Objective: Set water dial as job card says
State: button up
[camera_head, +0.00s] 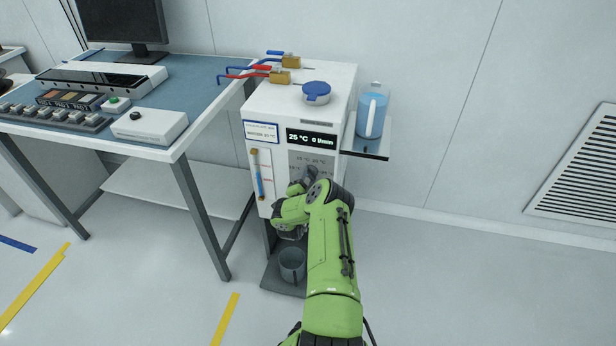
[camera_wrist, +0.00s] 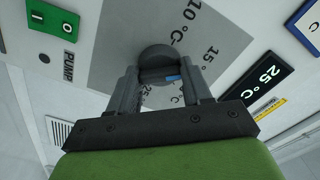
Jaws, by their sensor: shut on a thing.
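The white cooling unit (camera_head: 268,104) stands right of the bench. Its grey dial plate (camera_wrist: 115,55) carries temperature marks, with 10 °C, 15 °C and a partly hidden 25 legible in the wrist view. The round dark dial (camera_wrist: 155,54) sits on this plate, with a blue mark (camera_wrist: 173,77) on its grip. My gripper (camera_wrist: 158,78) is shut on the dial, one finger on each side. In the head view my arm hides most of the dial. The display (camera_head: 311,138) reads 25 °C and 0 l/min. A blue-edged label (camera_head: 261,132) sits left of it; its text is too small to read surely.
A green pump switch (camera_wrist: 43,17) is near the dial plate. A blue jug (camera_head: 371,116) stands on the side shelf (camera_head: 372,148). A blue-capped filler (camera_head: 316,92) and red and blue hoses with brass valves (camera_head: 280,77) are on top. A grey bucket (camera_head: 292,264) stands below.

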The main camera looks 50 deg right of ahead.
jog(key=n+p, duration=0.4)
jog(key=n, duration=0.1)
jog(key=shift+r, duration=0.1)
jog(key=n+p, duration=0.2)
jog(key=n, duration=0.3)
jog(key=shift+s+f+n, duration=0.1)
jog(key=shift+f+n, duration=0.1)
jog(key=shift+n, duration=0.1)
dwell(0.3)
jog(key=o, duration=1.1)
jog(key=shift+c, duration=0.2)
jog(key=p+v, duration=0.7)
jog(key=v, duration=0.9)
jog(key=shift+p, duration=0.3)
jog(key=shift+d, duration=0.1)
